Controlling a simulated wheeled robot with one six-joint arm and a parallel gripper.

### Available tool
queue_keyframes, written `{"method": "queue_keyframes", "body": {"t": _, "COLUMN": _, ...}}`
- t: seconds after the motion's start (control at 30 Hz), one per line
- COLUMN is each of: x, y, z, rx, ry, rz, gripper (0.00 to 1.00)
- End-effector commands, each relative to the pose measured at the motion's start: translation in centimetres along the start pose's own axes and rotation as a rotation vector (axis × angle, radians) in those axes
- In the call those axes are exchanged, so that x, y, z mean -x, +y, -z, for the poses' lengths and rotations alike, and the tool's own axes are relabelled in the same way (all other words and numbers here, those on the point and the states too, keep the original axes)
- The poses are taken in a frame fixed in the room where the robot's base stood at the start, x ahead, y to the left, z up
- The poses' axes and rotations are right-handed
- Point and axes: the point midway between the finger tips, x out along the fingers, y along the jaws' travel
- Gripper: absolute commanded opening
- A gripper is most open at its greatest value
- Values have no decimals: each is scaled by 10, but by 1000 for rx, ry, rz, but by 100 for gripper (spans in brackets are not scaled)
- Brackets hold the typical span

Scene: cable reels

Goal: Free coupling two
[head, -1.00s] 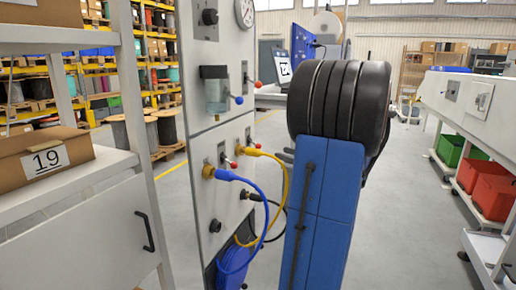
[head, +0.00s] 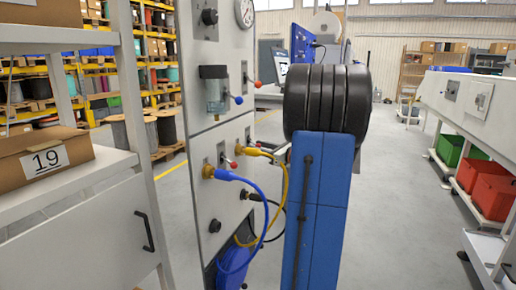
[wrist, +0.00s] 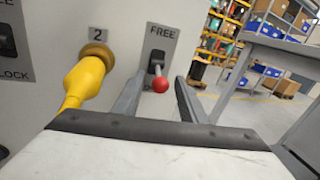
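Coupling two, marked by a "2" plate, is a brass fitting (wrist: 98,52) with a yellow hose plug (wrist: 84,82) seated in it; the yellow plug also shows in the head view (head: 253,152). To its right is a short lever with a red ball (wrist: 160,85), under a "FREE" label (wrist: 161,32). The lever sticks out toward the camera; the plate below it is hidden. My gripper (wrist: 161,78) is open, with one finger on each side of the red ball and no clear contact.
A blue hose (head: 232,176) is plugged in left of the yellow one, and both hoses hang in loops before the grey panel (head: 207,140). Another lever stands at the wrist view's left edge, beside a "LOCK" label (wrist: 16,76). Open floor (head: 400,200) lies to the right.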

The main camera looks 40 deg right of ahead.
Motion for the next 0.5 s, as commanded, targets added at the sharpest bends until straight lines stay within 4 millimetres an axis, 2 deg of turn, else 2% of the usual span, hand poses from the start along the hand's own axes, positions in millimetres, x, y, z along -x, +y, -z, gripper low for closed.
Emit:
{"method": "queue_keyframes", "body": {"t": 0.3, "x": -3, "y": 0, "z": 0, "rx": 0, "ry": 0, "rz": 0, "gripper": 38}}
{"method": "queue_keyframes", "body": {"t": 0.33, "x": -3, "y": 0, "z": 0, "rx": 0, "ry": 0, "rz": 0, "gripper": 36}}
{"method": "queue_keyframes", "body": {"t": 0.43, "x": -2, "y": 0, "z": 0, "rx": 0, "ry": 0, "rz": 0, "gripper": 12}}
{"method": "queue_keyframes", "body": {"t": 0.5, "x": -2, "y": 0, "z": 0, "rx": 0, "ry": 0, "rz": 0, "gripper": 0}}
